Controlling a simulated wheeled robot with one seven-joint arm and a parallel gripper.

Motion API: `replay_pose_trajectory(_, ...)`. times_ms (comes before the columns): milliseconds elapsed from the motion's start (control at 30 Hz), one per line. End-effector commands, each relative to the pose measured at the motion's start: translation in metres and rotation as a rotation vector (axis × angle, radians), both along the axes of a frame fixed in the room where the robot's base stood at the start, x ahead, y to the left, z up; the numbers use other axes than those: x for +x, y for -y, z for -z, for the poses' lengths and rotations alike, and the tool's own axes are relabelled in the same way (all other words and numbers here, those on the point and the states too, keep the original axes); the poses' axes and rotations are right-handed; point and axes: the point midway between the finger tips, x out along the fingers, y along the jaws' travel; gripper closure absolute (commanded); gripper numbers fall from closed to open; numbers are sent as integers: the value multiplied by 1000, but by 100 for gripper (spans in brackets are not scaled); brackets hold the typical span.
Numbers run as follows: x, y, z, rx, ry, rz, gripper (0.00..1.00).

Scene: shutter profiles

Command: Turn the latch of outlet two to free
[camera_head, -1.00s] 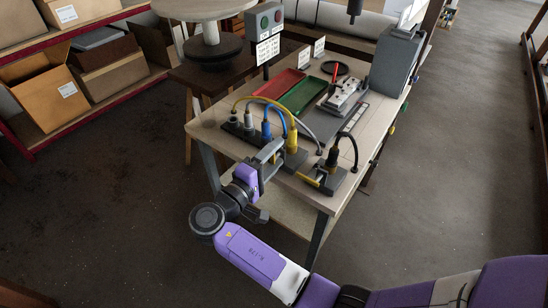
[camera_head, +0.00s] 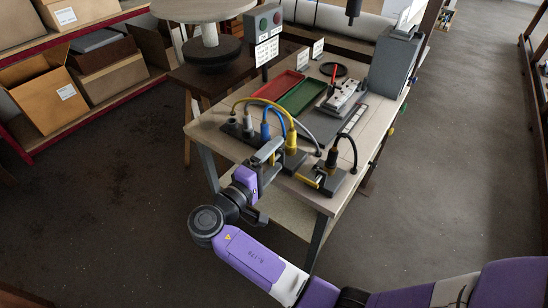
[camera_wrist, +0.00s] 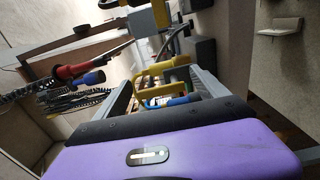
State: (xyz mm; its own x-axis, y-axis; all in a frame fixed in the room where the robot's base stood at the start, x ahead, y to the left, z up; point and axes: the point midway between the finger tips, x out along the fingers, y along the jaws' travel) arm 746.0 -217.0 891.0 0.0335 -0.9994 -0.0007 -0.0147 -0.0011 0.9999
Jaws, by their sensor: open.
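A row of outlets with grey, blue and yellow plugs and curved hoses stands along the front left of the table. The blue plug (camera_head: 266,131) and the yellow plug (camera_head: 291,140) are close to my gripper (camera_head: 270,152), which is at the table's front edge. A grey block with a black plug (camera_head: 333,160) and a yellow bar (camera_head: 307,181) stands to the right. In the wrist view my gripper (camera_wrist: 165,88) is open. A yellow looped bar (camera_wrist: 155,70) shows between or just beyond its fingers, apparently untouched. I cannot tell which outlet is two or read any latch marking.
A red tray (camera_head: 279,85) and a green tray (camera_head: 303,95) lie behind the outlets. A grey box (camera_head: 395,62) stands at the back right. A control box with buttons (camera_head: 264,22) stands on a post at the back. The hoses arch close to my gripper.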

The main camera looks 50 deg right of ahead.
Motion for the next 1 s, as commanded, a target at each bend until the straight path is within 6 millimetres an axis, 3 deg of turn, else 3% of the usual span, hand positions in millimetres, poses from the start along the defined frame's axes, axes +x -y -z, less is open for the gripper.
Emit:
replay_pose_trajectory(500, -1, -69, 1, -1, 1, -4, 17)
replay_pose_trajectory(1000, -3, -78, 0, 0, 0, -1, 17)
